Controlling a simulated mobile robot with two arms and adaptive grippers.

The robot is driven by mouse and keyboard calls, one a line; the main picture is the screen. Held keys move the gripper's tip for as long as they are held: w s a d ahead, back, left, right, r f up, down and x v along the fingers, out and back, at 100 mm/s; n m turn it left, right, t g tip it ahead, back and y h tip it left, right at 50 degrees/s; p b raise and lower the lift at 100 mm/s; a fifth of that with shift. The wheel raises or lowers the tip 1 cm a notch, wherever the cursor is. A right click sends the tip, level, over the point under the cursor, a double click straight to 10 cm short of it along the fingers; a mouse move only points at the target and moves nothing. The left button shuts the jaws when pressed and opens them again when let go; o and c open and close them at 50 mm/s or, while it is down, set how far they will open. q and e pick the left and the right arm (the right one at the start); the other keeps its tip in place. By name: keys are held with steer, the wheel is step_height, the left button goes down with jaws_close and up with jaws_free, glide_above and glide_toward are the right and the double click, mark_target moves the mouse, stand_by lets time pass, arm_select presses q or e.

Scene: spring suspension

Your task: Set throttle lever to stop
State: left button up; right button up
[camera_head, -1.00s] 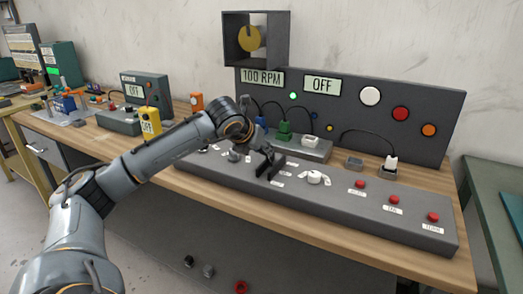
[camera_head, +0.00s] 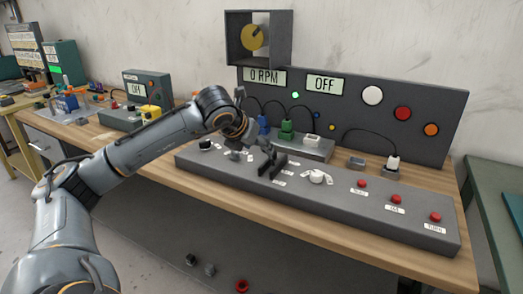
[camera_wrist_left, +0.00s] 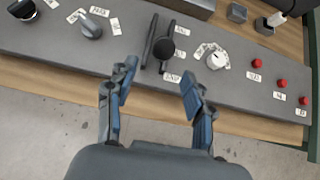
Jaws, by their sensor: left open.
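The throttle lever (camera_wrist_left: 164,48) has a round black knob and stands between dark upright rails on the grey console in the left wrist view. In the head view the lever (camera_head: 268,153) shows just right of my left wrist. Small white labels lie along its slot, too small to read surely. My left gripper (camera_wrist_left: 158,82) is open and empty, its two fingers apart on the near side of the lever, not touching it. In the head view its fingers are mostly hidden by the wrist. The upper display (camera_head: 264,77) reads 0 RPM. My right gripper is not in view.
The grey console (camera_head: 400,228) also carries a white rotary knob (camera_head: 318,177), a grey knob (camera_wrist_left: 91,27) and red buttons (camera_head: 361,184). A dark panel with an OFF display (camera_head: 326,84) stands behind.

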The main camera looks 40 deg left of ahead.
arm_select(q)
steer(key=v, duration=0.7)
steer(key=shift+s+d, duration=0.1)
